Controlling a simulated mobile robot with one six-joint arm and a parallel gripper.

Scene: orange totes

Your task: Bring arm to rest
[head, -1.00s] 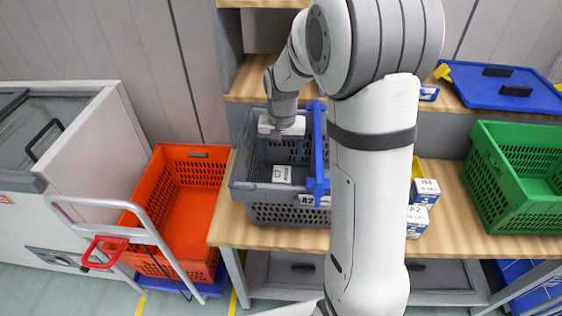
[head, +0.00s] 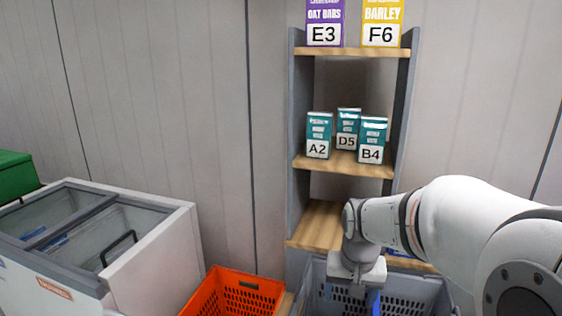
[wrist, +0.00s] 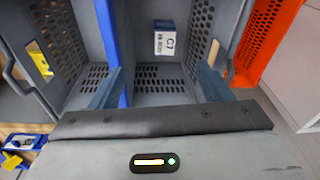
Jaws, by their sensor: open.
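My gripper (head: 357,270) hangs over the grey tote (head: 412,288) at the bottom of the head view, with my arm reaching in from the right. Its fingertips are hidden there. In the wrist view my gripper (wrist: 160,88) is open, its two fingers wide apart with nothing between them. Below it is the inside of the grey tote, with a blue divider (wrist: 108,35). A white and blue box labelled C7 (wrist: 164,42) lies in the tote, beyond the fingers and apart from them.
An orange tote (head: 238,292) stands left of the grey one, beside a chest freezer (head: 150,240). A shelf unit (head: 298,150) behind holds teal boxes A2 (head: 319,136), D5 (head: 347,130) and B4 (head: 371,140), with E3 (head: 324,25) and F6 (head: 382,25) above.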

